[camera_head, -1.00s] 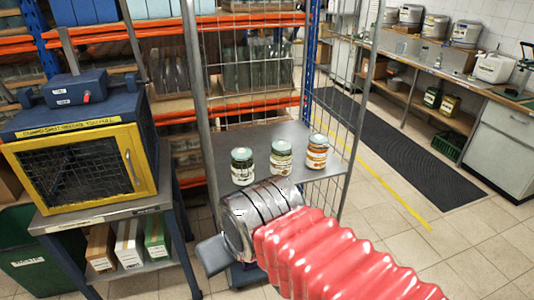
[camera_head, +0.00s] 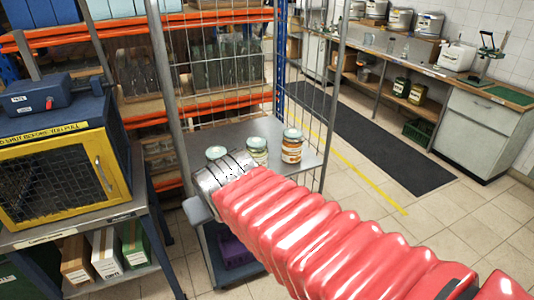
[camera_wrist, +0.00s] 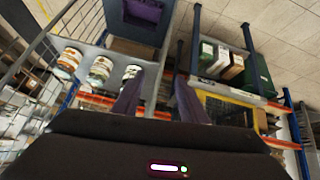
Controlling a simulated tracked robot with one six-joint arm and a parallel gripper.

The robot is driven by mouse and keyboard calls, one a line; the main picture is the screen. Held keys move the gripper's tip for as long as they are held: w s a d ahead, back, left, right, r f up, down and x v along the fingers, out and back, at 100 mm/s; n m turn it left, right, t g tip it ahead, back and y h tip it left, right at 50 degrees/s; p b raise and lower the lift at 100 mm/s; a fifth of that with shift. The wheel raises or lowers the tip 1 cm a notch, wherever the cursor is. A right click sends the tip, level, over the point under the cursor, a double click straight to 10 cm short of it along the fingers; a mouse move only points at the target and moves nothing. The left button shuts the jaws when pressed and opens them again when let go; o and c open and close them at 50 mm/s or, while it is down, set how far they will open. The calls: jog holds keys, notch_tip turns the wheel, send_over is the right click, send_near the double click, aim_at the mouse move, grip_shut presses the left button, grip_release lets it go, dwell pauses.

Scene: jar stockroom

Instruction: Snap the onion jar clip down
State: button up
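Three lidded glass jars stand upright in a row on the grey shelf (camera_head: 225,133) of a wire-cage trolley. The left jar (camera_head: 216,153) is mostly hidden by my arm. The middle jar (camera_head: 257,150) has pale contents, and the right jar (camera_head: 291,147) has orange contents. Labels are too small to read, so I cannot tell which holds onions, and no clip is clear. In the wrist view the jars appear upside down, with the middle one (camera_wrist: 100,70) between the others. My gripper (camera_wrist: 158,78) is open and empty, apart from the jars. Its fingers are hidden in the head view.
A yellow-framed cabinet (camera_head: 62,180) stands on a bench at left, with boxes (camera_head: 105,252) below. The trolley's mesh and posts (camera_head: 168,90) flank the jars. A purple bin (camera_head: 233,250) sits on its lower deck. The tiled floor at right is clear.

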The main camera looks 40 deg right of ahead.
jog(key=w+d+f+m+t+h, duration=0.1)
jog(key=w+d+t+h, duration=0.1)
jog(key=w+d, duration=0.65)
jog(key=w+d+f+m+t+h, duration=0.1)
jog(key=w+d, duration=0.3)
jog(key=d, duration=0.9)
jog(key=d+f+t+y, duration=0.1)
jog(key=d+f+t, duration=0.1)
jog(key=d+f, duration=0.5)
jog(key=d, duration=0.3)
jog(key=shift+w+d+f+t+y, duration=0.2)
jog(key=shift+w+f+t+y, duration=0.1)
jog(key=shift+w+t, duration=0.1)
jog(key=shift+n, duration=0.3)
jog(key=x, duration=1.3)
jog(key=shift+w, duration=0.3)
jog(key=shift+d+f, duration=0.1)
jog(key=shift+f, duration=0.05)
jog(key=shift+c, duration=0.3)
